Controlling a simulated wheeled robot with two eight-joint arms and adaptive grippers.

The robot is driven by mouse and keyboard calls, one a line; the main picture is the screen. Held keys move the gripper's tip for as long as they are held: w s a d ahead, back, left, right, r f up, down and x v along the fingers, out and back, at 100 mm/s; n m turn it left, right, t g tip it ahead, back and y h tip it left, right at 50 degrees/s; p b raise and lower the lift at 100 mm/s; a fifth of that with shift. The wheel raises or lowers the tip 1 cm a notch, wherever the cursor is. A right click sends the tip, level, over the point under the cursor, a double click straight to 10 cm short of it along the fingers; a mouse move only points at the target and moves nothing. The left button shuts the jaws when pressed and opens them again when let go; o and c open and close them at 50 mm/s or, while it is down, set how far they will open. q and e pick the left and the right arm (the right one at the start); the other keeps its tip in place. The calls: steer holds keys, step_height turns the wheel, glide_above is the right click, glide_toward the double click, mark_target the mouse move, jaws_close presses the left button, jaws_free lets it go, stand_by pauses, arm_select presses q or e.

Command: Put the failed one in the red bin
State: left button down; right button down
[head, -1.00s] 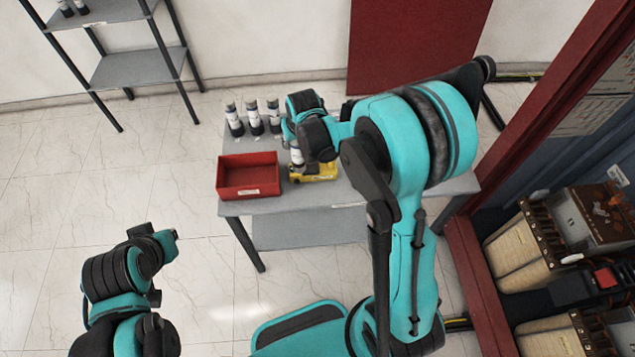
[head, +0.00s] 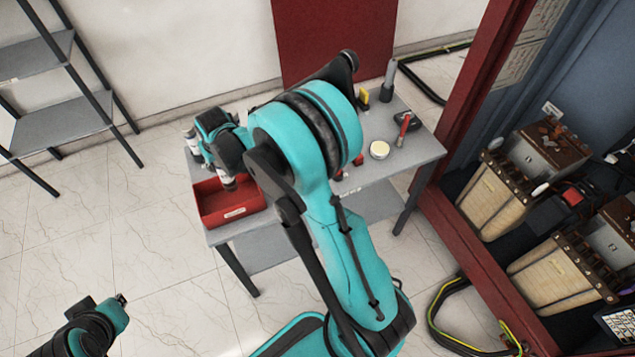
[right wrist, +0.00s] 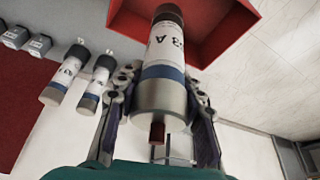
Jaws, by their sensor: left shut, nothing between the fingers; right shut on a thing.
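The red bin (head: 236,213) stands on the left front of the grey table; it also shows in the right wrist view (right wrist: 232,35). My right gripper (head: 228,168) is shut on a bushing (head: 228,182) and holds it above the bin. In the right wrist view the bushing (right wrist: 162,70) has a white label, a blue band and a dark far end, with a finger on each side. Two other bushings (right wrist: 66,75) (right wrist: 98,82) stand beside it, and one (head: 190,135) shows behind the bin.
The grey table (head: 415,150) carries a round white-topped thing (head: 379,150), a red-handled tool (head: 403,128) and a grey cylinder (head: 389,80) on its right. A grey shelf (head: 60,125) stands at the left. A red-framed cabinet with transformers (head: 500,195) stands at the right.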

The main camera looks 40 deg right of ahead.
step_height(320, 180, down, 2)
steer(key=shift+f+b, duration=0.2)
steer(key=shift+b, duration=0.35)
steer(key=c, duration=0.9)
jaws_free()
steer(key=shift+r, duration=0.1)
steer(key=v, duration=1.2)
steer(key=shift+s, duration=0.1)
steer(key=s+f+t+b, duration=0.1)
steer(key=s+b, duration=0.1)
steer(key=s, duration=0.5)
steer(key=s+f+t+b, duration=0.1)
steer(key=s+f+b, duration=0.1)
steer(key=s, duration=0.6)
steer(key=s+f+b, duration=0.2)
steer(key=s+b, duration=0.1)
steer(key=s, duration=0.4)
steer(key=shift+s+d+f+t, duration=0.15)
steer(key=shift+s+t, duration=0.1)
steer(key=shift+t, duration=0.15)
